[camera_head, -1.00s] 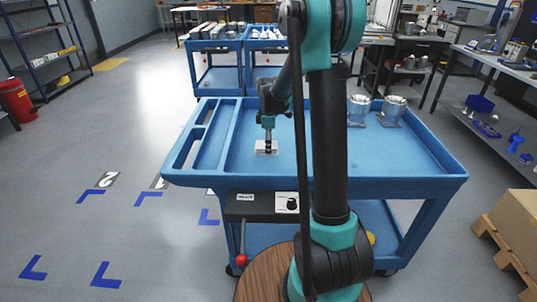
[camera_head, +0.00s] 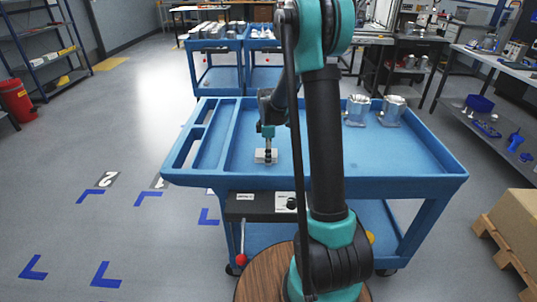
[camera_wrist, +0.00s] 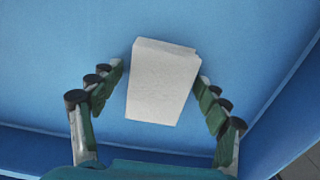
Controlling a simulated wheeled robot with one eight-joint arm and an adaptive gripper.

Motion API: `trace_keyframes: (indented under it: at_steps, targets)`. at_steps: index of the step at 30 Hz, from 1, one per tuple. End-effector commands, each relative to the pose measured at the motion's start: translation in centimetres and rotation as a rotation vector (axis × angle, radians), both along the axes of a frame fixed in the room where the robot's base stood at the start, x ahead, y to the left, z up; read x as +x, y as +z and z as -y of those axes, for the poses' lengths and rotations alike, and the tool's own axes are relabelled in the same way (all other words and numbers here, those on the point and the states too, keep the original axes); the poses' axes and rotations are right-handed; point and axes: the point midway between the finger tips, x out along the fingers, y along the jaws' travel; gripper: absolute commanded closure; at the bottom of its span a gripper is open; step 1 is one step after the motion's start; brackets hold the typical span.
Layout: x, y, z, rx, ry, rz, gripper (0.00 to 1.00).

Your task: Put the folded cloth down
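The folded cloth is a small off-white block (camera_wrist: 163,82) in the wrist view, slightly tilted in the picture. My gripper (camera_wrist: 160,72) has one finger on each side of it. The right fingertip is at its edge, while a narrow blue gap seems to show at the left fingertip. I cannot tell whether the fingers press on it. In the head view the cloth (camera_head: 265,157) is small and pale under my gripper (camera_head: 267,149), low over or on the blue cart top (camera_head: 330,158). Its underside is hidden.
Two metal housings (camera_head: 357,110) (camera_head: 392,111) stand at the cart's back right. The cart has a raised rim and slotted compartments (camera_head: 190,148) on the left. The cart top is clear around the cloth. Other blue carts (camera_head: 214,62) stand behind.

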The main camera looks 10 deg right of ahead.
Motion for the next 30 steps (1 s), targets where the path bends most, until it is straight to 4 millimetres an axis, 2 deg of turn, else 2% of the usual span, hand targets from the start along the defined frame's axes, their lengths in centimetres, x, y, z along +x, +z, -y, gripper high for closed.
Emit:
trace_keyframes:
  at_steps: [7,11,24,30]
  targets:
    - [0.0,0.1,0.0,0.000,0.000,0.000,0.24]
    - [0.0,1.1,0.0,0.000,0.000,0.000,0.24]
    - [-0.1,9.5,0.0,0.000,0.000,0.000,0.24]
    - [0.0,11.8,0.0,0.000,0.000,0.000,0.24]
